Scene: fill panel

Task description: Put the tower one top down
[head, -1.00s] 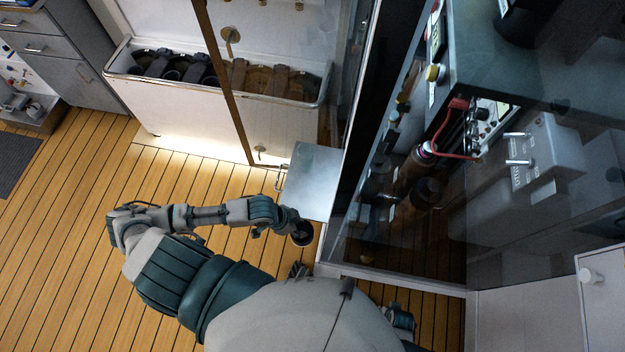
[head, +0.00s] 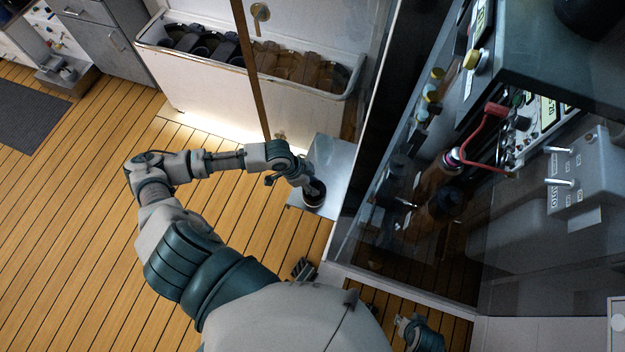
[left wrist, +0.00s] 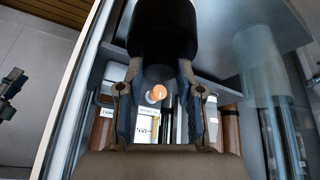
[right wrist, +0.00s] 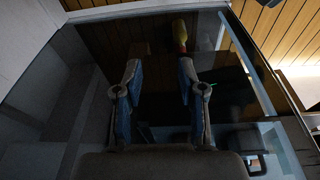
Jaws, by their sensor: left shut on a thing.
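A dark, round-ended piece, which I take to be the tower one top (head: 315,196), is held in my left gripper (head: 304,182) over the metal shelf (head: 335,158). I cannot tell whether it touches the shelf. In the left wrist view, the black piece (left wrist: 162,30) sits between and beyond the fingertips of my left gripper (left wrist: 158,72), which is shut on it. In the right wrist view, my right gripper (right wrist: 161,75) is open, with nothing between its fingers.
A glass-fronted cabinet (head: 400,240) with dark bottles and a control panel stands right of the shelf. A white trough (head: 205,85) with dark cylinders stands behind. A grey valve box (head: 585,175) is at the right. Wooden floor (head: 80,230) at the left is clear.

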